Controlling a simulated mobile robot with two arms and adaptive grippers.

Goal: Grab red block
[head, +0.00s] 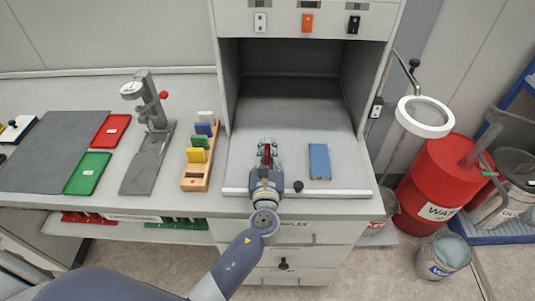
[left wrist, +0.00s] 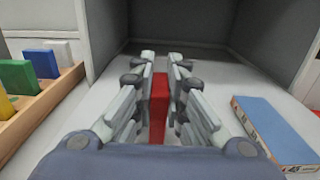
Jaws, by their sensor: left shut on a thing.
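The red block (left wrist: 159,105) stands between the fingers of my left gripper (left wrist: 162,75) in the left wrist view. The fingers are shut on its sides. In the head view my left gripper (head: 267,155) reaches over the white floor of the grey cabinet bay, and a bit of red shows between its fingers. The lower part of the block is hidden by the gripper. I cannot tell whether the block touches the surface. My right gripper is in neither view.
A blue block (head: 319,161) lies right of my gripper. A wooden rack (head: 190,178) with several coloured panels stands to the left. Red (head: 112,129) and green (head: 88,173) trays lie farther left. The bay (head: 290,90) has side walls and open floor behind the gripper.

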